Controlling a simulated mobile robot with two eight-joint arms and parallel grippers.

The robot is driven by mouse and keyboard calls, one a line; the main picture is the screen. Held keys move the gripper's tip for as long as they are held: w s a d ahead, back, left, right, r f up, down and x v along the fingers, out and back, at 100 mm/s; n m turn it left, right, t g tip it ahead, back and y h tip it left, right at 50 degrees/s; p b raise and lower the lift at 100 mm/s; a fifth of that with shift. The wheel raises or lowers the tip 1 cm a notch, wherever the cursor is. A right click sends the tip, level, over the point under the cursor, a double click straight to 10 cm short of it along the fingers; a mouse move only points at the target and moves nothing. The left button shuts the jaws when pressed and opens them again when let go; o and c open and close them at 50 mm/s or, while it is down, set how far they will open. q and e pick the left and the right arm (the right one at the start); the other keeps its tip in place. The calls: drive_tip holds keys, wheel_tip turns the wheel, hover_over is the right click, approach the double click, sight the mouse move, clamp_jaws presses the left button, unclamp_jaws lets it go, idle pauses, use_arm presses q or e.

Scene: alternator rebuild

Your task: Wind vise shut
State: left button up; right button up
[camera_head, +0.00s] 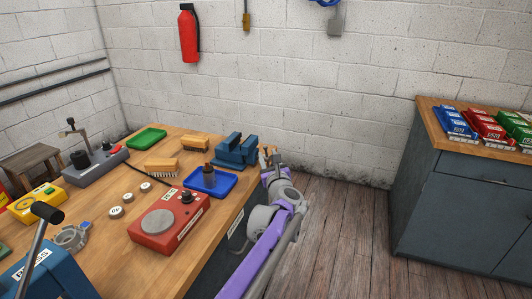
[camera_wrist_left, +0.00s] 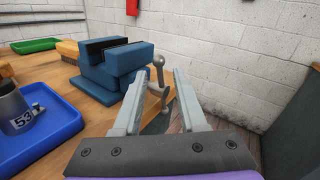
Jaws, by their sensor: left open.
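The blue vise (camera_head: 236,152) sits at the far right corner of the bench. In the left wrist view the vise (camera_wrist_left: 112,68) shows two blocks with dark jaw faces and a gap between them. Its grey crank handle (camera_wrist_left: 158,76) sticks out on the side toward my gripper, beyond the bench edge. My left gripper (camera_head: 269,160) is beside the vise. In the left wrist view its two fingers (camera_wrist_left: 160,84) are open, with the handle showing between their tips. I cannot tell whether they touch it. My right gripper is not in view.
A blue tray (camera_head: 226,190) with a dark part stands in front of the vise. A red tester (camera_head: 168,222), brush (camera_head: 161,167) and green tray (camera_head: 147,138) are on the bench. Bare floor (camera_head: 335,230) separates the bench from a grey cabinet (camera_head: 445,200).

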sight(266, 152)
use_arm(q)
drive_tip(key=shift+x, duration=1.9)
clamp_jaws()
